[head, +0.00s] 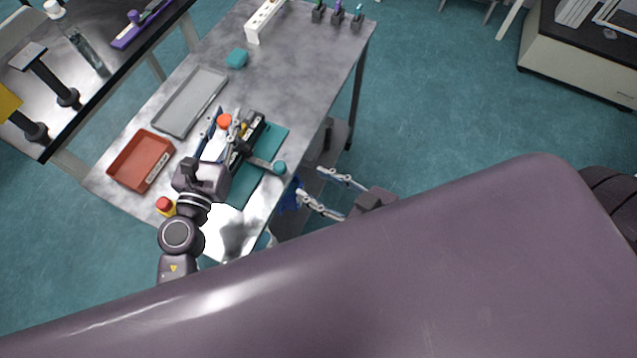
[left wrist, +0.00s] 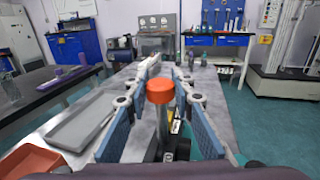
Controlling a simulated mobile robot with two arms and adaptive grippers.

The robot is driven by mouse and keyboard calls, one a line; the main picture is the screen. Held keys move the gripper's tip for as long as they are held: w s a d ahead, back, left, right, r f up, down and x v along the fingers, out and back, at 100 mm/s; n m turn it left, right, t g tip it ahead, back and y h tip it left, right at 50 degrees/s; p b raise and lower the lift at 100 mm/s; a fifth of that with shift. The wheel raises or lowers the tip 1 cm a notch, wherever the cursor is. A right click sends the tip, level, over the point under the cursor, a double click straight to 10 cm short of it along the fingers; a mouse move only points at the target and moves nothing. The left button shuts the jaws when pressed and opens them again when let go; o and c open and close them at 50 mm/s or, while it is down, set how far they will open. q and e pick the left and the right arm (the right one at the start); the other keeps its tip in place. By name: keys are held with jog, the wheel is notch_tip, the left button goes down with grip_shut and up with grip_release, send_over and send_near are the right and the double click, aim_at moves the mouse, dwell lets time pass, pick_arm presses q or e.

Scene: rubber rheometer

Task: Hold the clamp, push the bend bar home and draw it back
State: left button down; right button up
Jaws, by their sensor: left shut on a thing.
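The clamp's handle is an upright metal post with an orange cap (head: 224,120); the cap also shows in the left wrist view (left wrist: 160,90). My left gripper (left wrist: 158,100) is shut on this handle, with a blue-padded finger on each side. The bending device (head: 248,132) stands on a teal mat (head: 243,190), partly hidden by the left gripper and arm. The bend bar (head: 262,163) reaches out to the right and ends in a teal knob (head: 279,168). My right gripper (head: 310,182) is open and empty beside the table's right edge, to the right of the knob and apart from it.
A grey tray (head: 190,101) and a red-brown bin (head: 140,160) lie left of the device. A red-and-yellow button (head: 165,205) sits near the left arm.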

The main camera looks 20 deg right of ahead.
pick_arm(q)
jog(key=c, duration=1.6)
grip_release()
